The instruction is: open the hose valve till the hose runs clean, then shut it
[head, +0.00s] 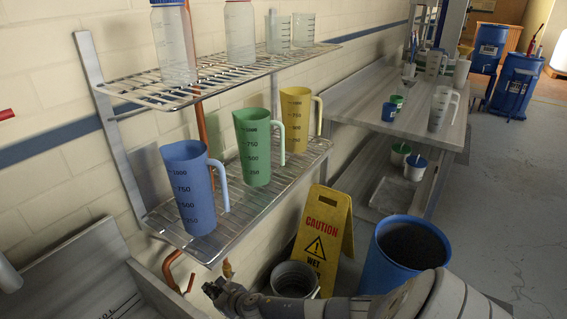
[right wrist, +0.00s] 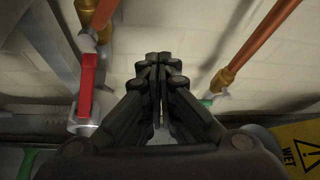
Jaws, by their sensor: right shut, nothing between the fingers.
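A red lever handle (right wrist: 88,85) sits on a metal valve body (right wrist: 84,118) below a copper pipe in the right wrist view. It lies left of my right gripper (right wrist: 159,62), apart from it. The right gripper's fingers are together and empty, pointing towards the wall. In the head view the right gripper (head: 217,291) is low, below the wire shelves and left of a grey bucket. Something green (right wrist: 25,163) shows at the lower left of the right wrist view; I cannot tell whether it is the hose. No running water is visible. My left gripper is not in view.
Another copper pipe (right wrist: 250,62) with a brass fitting stands to the right. A lower wire shelf (head: 262,200) holds blue, green and yellow jugs above. A caution sign (head: 323,236), grey bucket (head: 295,279) and blue bin (head: 401,258) crowd the right arm.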

